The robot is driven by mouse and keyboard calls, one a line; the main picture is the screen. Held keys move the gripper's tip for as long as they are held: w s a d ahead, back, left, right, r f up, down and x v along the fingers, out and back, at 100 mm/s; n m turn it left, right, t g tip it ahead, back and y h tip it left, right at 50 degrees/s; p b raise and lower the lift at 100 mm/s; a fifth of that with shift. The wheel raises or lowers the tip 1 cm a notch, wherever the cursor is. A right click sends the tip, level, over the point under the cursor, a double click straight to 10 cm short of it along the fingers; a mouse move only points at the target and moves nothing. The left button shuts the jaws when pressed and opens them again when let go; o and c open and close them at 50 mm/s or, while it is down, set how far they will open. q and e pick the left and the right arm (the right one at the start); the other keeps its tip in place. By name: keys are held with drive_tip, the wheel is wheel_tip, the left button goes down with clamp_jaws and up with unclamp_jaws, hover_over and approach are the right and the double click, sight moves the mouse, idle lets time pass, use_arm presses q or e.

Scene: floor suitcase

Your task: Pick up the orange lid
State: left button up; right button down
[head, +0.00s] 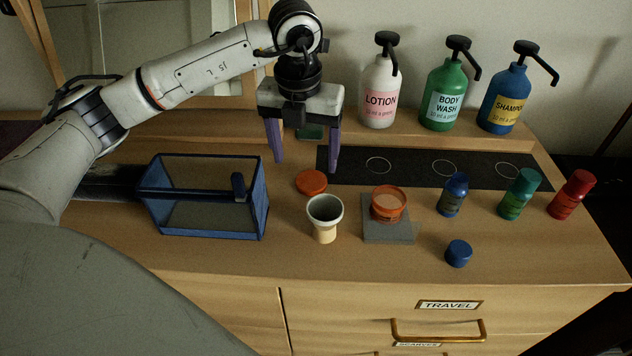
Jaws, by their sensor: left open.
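The orange lid (311,181) is a flat round disc lying on the wooden dresser top, left of centre. An orange-rimmed jar (389,203) with pale contents stands on a grey square pad (388,232) to the lid's right. My left gripper (304,167) points downward with its two purple fingers apart and nothing between them. In the head view its fingertips show just behind and above the lid; it does not appear to touch it. My right gripper is not in view.
A blue-framed bin (205,230) stands left of the lid, and a cream cup (325,217) stands in front. Small blue, green (519,194) and red bottles stand right, near a blue cap (459,253). Pump bottles (380,92) line the back shelf behind a black mat (410,160).

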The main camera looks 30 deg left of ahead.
sight(311, 180)
use_arm(q)
drive_tip(key=f, duration=0.4)
drive_tip(key=w+f+p, duration=0.1)
drive_tip(key=shift+d+f, duration=0.3)
drive_tip(key=shift+f, duration=0.1)
drive_tip(key=c, duration=1.1)
